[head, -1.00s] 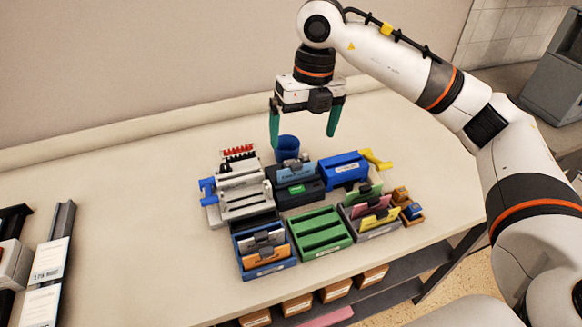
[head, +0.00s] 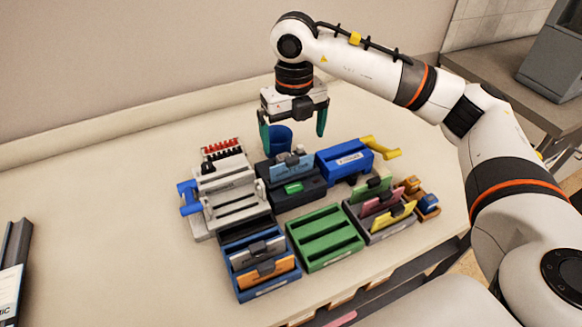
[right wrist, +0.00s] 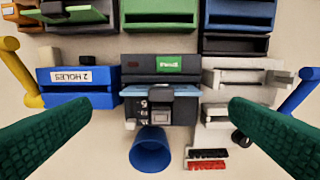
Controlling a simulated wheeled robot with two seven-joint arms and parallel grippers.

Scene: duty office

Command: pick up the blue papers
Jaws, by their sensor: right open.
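The blue papers (head: 292,170) are a light blue upright sheet or stack with a dark clip, standing in a dark device with a green label in the head view. In the right wrist view the blue papers (right wrist: 134,91) show as a thin blue edge with the grey and black clip in front. My right gripper (head: 293,134) is open and empty, with its green fingers pointing down above and behind the papers. In the right wrist view its fingers (right wrist: 165,118) are wide apart on either side of the clip. My left gripper is not in view.
A blue cup (head: 279,137) stands just behind the papers. A blue hole punch (head: 344,161) with a yellow handle is to the right, a grey binding machine (head: 228,190) to the left. In front are a green tray (head: 324,237) and sorters holding coloured cards.

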